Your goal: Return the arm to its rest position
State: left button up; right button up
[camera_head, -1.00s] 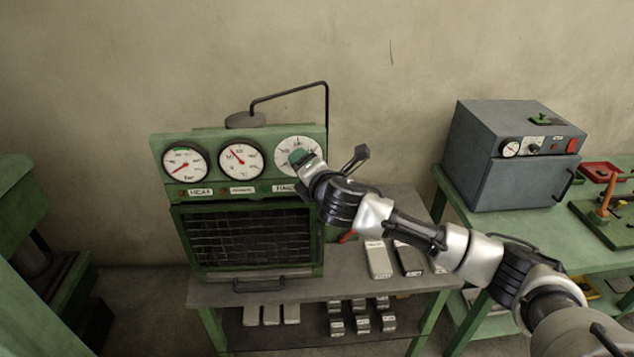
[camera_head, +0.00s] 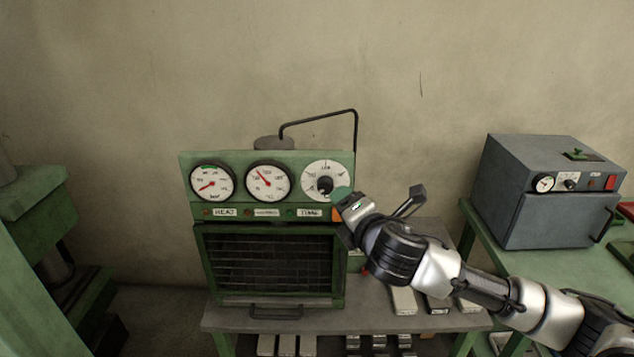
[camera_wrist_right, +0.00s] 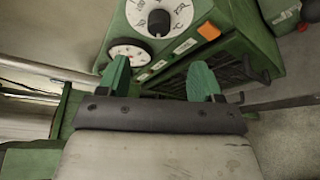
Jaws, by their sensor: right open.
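My right arm (camera_head: 470,280) reaches in from the lower right in the head view. Its gripper (camera_head: 341,196) is just right of and below the timer dial (camera_head: 326,181) of the green furnace. In the right wrist view the two green fingers of the right gripper (camera_wrist_right: 159,80) stand wide apart with nothing between them. The dial's black knob (camera_wrist_right: 158,22) is beyond the fingertips and apart from them. My left gripper is not in view.
The green furnace (camera_head: 212,228) with a dark mesh front stands on a grey-topped table (camera_head: 225,319). Pale bars (camera_head: 403,300) lie on the table beneath my arm. A grey oven (camera_head: 545,190) stands on a green table at the right. Green machinery (camera_head: 40,215) stands at the left.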

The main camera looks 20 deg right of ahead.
jog(key=s+a+f+m+g, duration=0.45)
jog(key=s+f+m, duration=0.45)
jog(key=s+f, duration=0.3)
jog(key=s+d+f+m+g+h, duration=0.15)
jog(key=s+f+m+g, duration=0.25)
jog(key=s+f+m, duration=0.45)
jog(key=s+d+f+m+g+y, duration=0.1)
jog(key=s+d+f+m+g, duration=0.35)
jog(key=s, duration=0.75)
notch_tip(320, 180, down, 31)
jog(key=s+a+b, duration=0.1)
jog(key=a+b, duration=0.1)
jog(key=b, duration=0.4)
jog(key=s+d+f+g+b, duration=0.1)
jog(key=s+f+b, duration=0.1)
jog(key=s+f, duration=0.6)
jog(key=s+d+f+b, duration=0.2)
jog(key=s+f, duration=0.6)
jog(key=f, duration=0.5)
jog(key=shift+s+f+g+h+b, duration=0.2)
jog(key=shift+g+h+b, duration=0.1)
jog(key=shift+g+h, duration=0.1)
